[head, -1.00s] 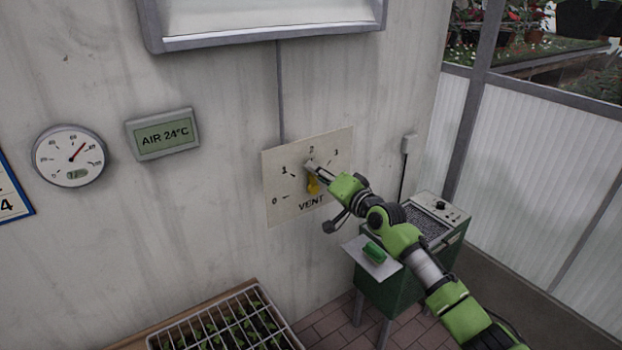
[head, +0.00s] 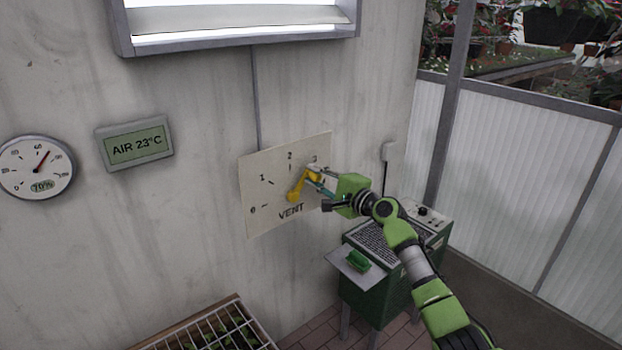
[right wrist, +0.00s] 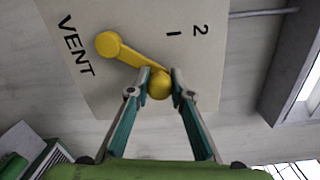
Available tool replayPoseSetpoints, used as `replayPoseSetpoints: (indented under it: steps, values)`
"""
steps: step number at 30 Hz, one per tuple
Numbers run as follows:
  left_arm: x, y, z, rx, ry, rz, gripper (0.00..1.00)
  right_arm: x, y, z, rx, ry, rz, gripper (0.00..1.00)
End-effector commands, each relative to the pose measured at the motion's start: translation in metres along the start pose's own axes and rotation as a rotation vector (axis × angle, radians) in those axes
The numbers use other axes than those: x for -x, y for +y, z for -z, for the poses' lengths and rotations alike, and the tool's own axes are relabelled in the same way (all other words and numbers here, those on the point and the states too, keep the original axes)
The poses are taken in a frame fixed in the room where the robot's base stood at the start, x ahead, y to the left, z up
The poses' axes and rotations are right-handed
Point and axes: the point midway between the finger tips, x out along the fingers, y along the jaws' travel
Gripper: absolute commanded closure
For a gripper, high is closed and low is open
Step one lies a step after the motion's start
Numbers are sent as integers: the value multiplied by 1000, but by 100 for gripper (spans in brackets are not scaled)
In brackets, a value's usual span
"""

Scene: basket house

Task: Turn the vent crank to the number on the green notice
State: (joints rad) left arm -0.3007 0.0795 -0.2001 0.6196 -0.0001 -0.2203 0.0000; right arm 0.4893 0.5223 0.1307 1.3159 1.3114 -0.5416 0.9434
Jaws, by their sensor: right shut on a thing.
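The yellow vent crank (head: 297,188) is on a pale dial plate (head: 262,220) marked 0, 1, 2, 3 and VENT. Its arm slants up and right from the hub, toward the 3. My right gripper (head: 315,174) is shut on the crank's knob at the upper right of the plate. In the right wrist view the fingertips (right wrist: 159,82) close on both sides of the round yellow knob (right wrist: 159,88), and the crank arm (right wrist: 133,57) runs to its hub. The 3 is hidden there. No green notice is in view. My left gripper is out of view.
A display reading AIR 23°C (head: 136,144) and a round gauge (head: 38,168) hang at left. A window (head: 240,45) is above. A green cabinet (head: 375,295) stands below my right arm. A seedling tray (head: 215,332) is at the bottom.

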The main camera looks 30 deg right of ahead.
Motion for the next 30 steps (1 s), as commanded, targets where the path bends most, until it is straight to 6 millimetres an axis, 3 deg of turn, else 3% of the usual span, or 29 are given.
replayPoseSetpoints:
  steps: [23, 24, 25, 30]
  values:
    - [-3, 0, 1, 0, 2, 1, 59, 0, 3, 8, -98, -1, 3, 100]
    - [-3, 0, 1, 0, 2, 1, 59, 0, 3, 8, -98, -1, 3, 72]
    - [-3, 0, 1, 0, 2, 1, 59, 0, 3, 8, -98, -2, 3, 64]
    - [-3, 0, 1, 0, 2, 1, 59, 0, 4, 8, -98, -3, 2, 62]
